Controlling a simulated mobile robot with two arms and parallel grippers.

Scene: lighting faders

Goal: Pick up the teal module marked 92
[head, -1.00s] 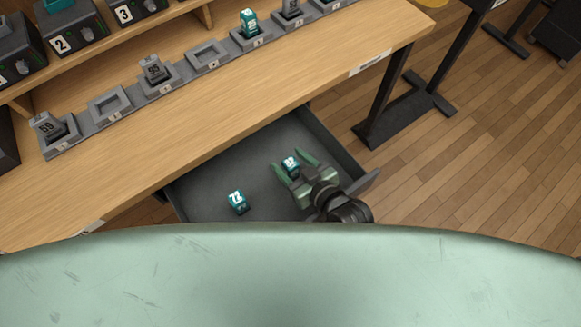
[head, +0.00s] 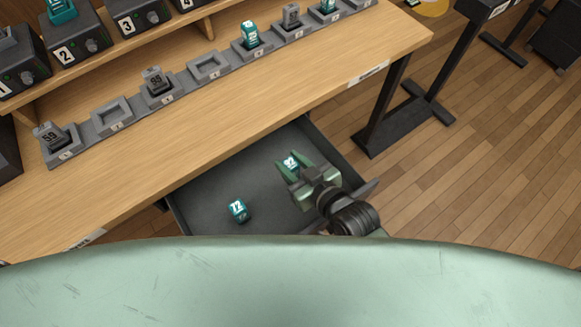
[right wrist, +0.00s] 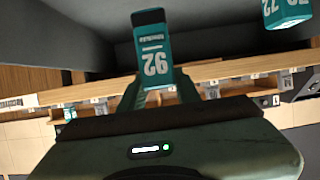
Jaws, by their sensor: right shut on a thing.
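The teal module marked 92 (head: 291,163) is between the fingers of my right gripper (head: 293,166), over the open drawer. In the right wrist view the module (right wrist: 153,58) shows its white 92 upside down, with a dark end, and the fingers close on its sides. My right gripper is shut on it. I cannot tell whether the module touches the drawer floor. A second teal module marked 72 (head: 238,211) lies in the drawer to the left; it also shows in the right wrist view (right wrist: 287,12). My left gripper is not in view.
The grey drawer (head: 205,190) is pulled out under the wooden desk (head: 240,120). A row of sockets on the desk holds grey and teal modules; some sockets (head: 208,66) are empty. Numbered black boxes (head: 75,40) stand on a shelf behind. A dark desk leg (head: 385,110) stands right of the drawer.

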